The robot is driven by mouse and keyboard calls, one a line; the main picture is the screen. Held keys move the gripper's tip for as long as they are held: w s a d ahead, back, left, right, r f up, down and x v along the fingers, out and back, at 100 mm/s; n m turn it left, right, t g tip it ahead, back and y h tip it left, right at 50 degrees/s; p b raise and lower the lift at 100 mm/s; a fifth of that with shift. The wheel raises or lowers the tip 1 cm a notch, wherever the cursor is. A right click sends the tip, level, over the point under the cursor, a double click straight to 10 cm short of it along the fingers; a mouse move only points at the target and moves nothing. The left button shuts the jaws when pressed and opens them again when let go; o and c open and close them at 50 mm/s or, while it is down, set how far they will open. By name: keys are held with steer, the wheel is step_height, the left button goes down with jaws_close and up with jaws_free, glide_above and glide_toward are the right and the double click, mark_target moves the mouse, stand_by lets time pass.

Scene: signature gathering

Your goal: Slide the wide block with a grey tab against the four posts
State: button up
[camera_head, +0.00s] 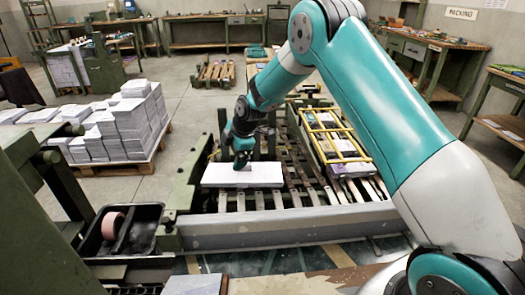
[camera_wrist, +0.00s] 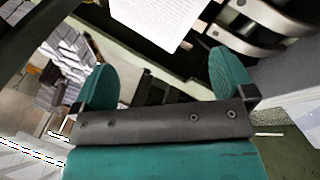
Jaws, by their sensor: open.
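A wide white paper block (camera_head: 243,176) lies flat on the slatted bed at the left. Its printed top sheet shows at the top of the wrist view (camera_wrist: 165,18). I cannot make out a grey tab on it. My gripper (camera_head: 241,164) points down at the block's upper face or just above it in the head view; contact is unclear. In the wrist view my gripper (camera_wrist: 165,78) has its two teal fingers wide apart with nothing between them, and the block lies beyond the fingertips. I cannot clearly pick out four posts.
A yellow frame (camera_head: 336,138) surrounds blocks on the right of the bed. Metal slats (camera_head: 297,185) run between it and the white block. A grey rail (camera_head: 290,226) borders the near side. A black tray (camera_head: 125,232) with a pink roll stands left. Paper stacks (camera_head: 125,125) sit on a pallet.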

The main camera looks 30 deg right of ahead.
mark_target(242, 176)
steer(key=s+d+r+m+g+y+b, duration=0.1)
steer(key=d+r+m+b, duration=0.3)
steer(key=d, duration=0.5)
step_height(242, 176, up, 3)
steer(key=shift+s+d+f+m+g+b, duration=0.1)
steer(key=shift+s+d+m+g+b, duration=0.15)
steer(key=shift+s+m+g, duration=0.45)
steer(key=shift+s+a+f, duration=0.1)
steer(key=shift+s, duration=0.1)
steer(key=shift+t, duration=0.3)
steer(key=x, duration=1.7)
steer(key=shift+a, duration=0.35)
steer(key=c, duration=0.9)
steer(key=o, duration=0.9)
